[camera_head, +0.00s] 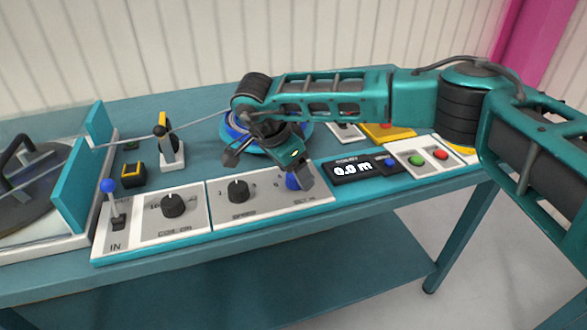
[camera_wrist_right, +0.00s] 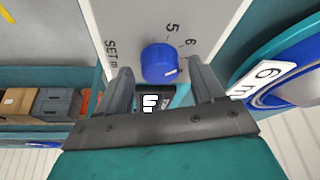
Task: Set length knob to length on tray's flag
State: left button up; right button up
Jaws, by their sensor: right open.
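The blue length knob (camera_wrist_right: 160,63) sits on a pale panel marked "SET m", with 5 and 6 beside it, in the right wrist view; it also shows in the head view (camera_head: 293,181), partly covered by a finger. A white flag (camera_wrist_right: 262,79) reading "6 m" stands by a blue reel at the right of the wrist view. My right gripper (camera_wrist_right: 160,68) is open, with one finger on each side of the knob; contact cannot be told. In the head view my right gripper (camera_head: 268,170) comes down over the panel. My left gripper is not in view.
The display (camera_head: 355,168) reads 0.0 m. Black knobs (camera_head: 173,204) and a blue-tipped lever (camera_head: 109,187) lie left along the panel. Green (camera_head: 416,160) and red buttons are at right. A blue reel (camera_head: 235,127) stands behind my gripper. A cable crosses from the left.

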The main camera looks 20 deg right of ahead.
jog(key=p+v, duration=0.1)
jog(key=v, duration=1.2)
jog(key=shift+d, duration=0.15)
